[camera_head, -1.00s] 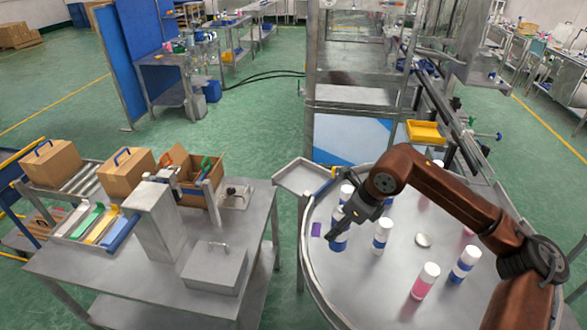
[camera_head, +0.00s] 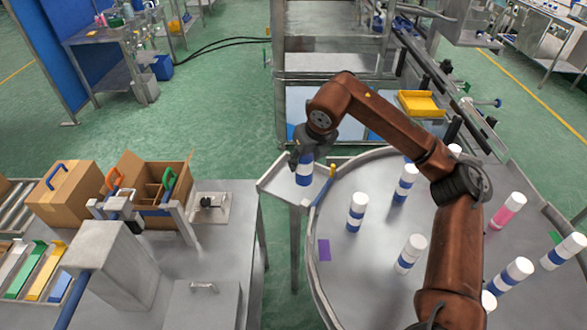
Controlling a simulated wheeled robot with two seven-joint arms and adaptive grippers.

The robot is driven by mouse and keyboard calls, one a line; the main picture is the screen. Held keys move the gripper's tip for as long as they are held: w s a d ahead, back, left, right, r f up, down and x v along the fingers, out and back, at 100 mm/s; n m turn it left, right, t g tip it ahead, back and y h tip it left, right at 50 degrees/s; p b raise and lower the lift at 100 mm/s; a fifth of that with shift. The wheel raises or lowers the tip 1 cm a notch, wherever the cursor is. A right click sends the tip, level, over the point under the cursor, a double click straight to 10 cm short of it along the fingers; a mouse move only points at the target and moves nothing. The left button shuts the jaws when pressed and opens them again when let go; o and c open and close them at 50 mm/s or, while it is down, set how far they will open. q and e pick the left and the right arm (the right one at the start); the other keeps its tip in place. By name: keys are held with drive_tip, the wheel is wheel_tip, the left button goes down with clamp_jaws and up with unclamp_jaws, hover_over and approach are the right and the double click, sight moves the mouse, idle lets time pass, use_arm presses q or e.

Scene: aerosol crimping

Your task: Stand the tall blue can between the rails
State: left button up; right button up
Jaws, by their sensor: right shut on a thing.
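My right gripper (camera_head: 303,146) is shut around the upper part of a blue can (camera_head: 304,172) and hides its top. The can is roughly upright, blue with a white band low down. It is over the small metal side tray (camera_head: 272,187) at the left edge of the round table (camera_head: 375,270). I cannot tell whether its base touches the tray. My left gripper is not in view.
Several white-and-blue cans, one of them at the near left (camera_head: 356,212), and a pink can (camera_head: 508,210) stand on the round table. A purple patch (camera_head: 324,250) lies near its rim. Left are a workbench (camera_head: 228,255) and an open carton (camera_head: 150,190).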

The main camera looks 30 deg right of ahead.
drive_tip(key=w+f, duration=0.3)
drive_tip(key=w+d+f, duration=0.1)
drive_tip(key=w+f, duration=0.2)
drive_tip(key=f, duration=0.1)
drive_tip(key=w+d+f+b, duration=0.1)
drive_tip(key=w+f, duration=0.2)
drive_tip(key=f, duration=0.1)
drive_tip(key=shift+w+d+f, duration=0.15)
drive_tip(key=shift+d, duration=0.05)
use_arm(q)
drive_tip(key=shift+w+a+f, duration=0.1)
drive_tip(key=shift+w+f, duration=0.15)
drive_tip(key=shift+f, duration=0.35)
use_arm(e)
drive_tip(key=o, duration=0.8)
drive_tip(key=shift+f, duration=0.1)
drive_tip(key=o, duration=0.5)
